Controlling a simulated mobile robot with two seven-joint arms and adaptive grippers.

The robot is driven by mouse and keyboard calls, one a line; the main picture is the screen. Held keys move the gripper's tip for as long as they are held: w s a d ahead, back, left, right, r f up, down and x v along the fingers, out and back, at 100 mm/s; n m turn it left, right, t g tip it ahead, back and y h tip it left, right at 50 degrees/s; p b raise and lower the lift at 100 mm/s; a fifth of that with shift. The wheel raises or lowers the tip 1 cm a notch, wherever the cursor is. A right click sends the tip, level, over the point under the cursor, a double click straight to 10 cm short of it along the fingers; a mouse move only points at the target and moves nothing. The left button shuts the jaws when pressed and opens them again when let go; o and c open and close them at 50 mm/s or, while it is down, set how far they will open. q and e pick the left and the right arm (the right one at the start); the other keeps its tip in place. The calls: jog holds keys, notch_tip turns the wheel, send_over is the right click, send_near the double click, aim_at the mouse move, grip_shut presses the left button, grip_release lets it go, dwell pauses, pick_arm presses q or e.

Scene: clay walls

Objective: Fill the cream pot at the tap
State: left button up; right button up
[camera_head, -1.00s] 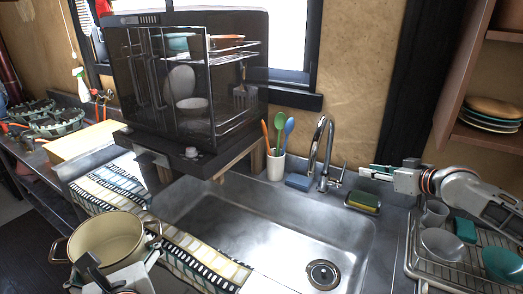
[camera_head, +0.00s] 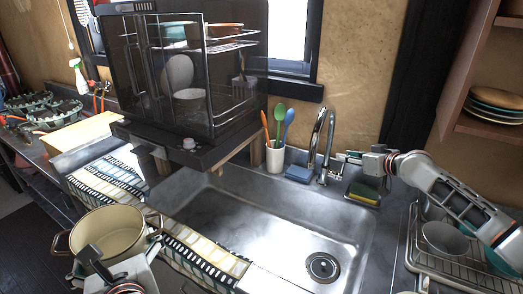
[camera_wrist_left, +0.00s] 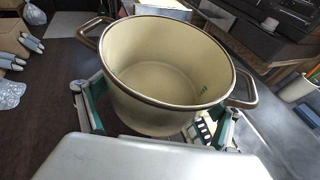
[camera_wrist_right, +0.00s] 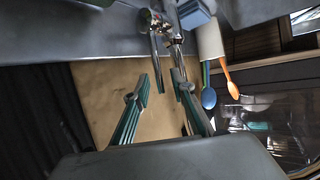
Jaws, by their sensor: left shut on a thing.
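The cream pot (camera_head: 105,237) is upright at the lower left of the head view, with a brown rim and two side handles. Its inside looks empty in the left wrist view (camera_wrist_left: 165,75). My left gripper (camera_wrist_left: 157,122) is shut on the pot's near side. The chrome tap (camera_head: 318,140) stands behind the sink, its curved spout over the basin and its lever on the right side. My right gripper (camera_head: 347,157) is open and empty, right beside the tap lever. In the right wrist view the tap (camera_wrist_right: 157,45) lies just beyond the fingertips; contact cannot be told.
The sink (camera_head: 265,235) is empty, with a drain at the front right. A utensil cup (camera_head: 275,160), a blue sponge (camera_head: 299,174) and a sponge holder (camera_head: 363,194) flank the tap. A dish rack (camera_head: 460,265) stands right; a dark glass-fronted cabinet (camera_head: 130,75) stands back left.

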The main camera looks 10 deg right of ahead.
jog(key=shift+w+a+f, duration=0.15)
jog(key=shift+w, duration=0.3)
grip_shut()
